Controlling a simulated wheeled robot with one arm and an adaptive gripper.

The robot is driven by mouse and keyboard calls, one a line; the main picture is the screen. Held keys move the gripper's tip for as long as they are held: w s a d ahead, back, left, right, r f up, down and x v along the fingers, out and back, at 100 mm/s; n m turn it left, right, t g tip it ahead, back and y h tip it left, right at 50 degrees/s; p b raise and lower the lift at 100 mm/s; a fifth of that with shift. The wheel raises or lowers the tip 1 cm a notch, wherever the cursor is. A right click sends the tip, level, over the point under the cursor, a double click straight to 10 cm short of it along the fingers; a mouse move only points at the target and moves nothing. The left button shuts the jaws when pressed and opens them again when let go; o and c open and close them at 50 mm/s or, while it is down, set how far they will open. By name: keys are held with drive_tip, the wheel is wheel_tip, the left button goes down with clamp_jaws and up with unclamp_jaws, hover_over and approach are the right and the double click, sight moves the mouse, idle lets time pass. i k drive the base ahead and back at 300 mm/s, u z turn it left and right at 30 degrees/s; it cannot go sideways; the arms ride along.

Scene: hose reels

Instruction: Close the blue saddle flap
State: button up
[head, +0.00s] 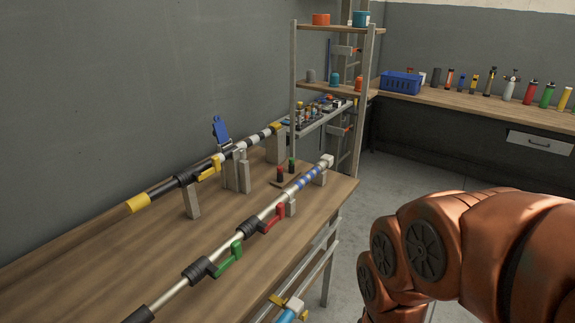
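The blue saddle flap (221,131) stands raised, tilted up above the rear pipe (165,187), near the middle of that pipe. Grey-white clamp parts (229,151) sit just under it. A yellow lever (209,170) is on the same pipe, just left of and below the flap. My orange arm fills the lower right of the head view, well away from the flap. My gripper is not in view.
The front pipe (257,221) with a green lever (230,258) and a red lever (273,219) runs across the wooden table (110,277), between my arm and the rear pipe. A shelf rack (327,90) stands behind.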

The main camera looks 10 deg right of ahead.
sight(220, 131)
drive_tip(key=z, duration=1.65)
drive_tip(key=i, duration=1.25)
drive_tip(key=u, duration=4.3)
drive_tip(key=i, duration=0.3)
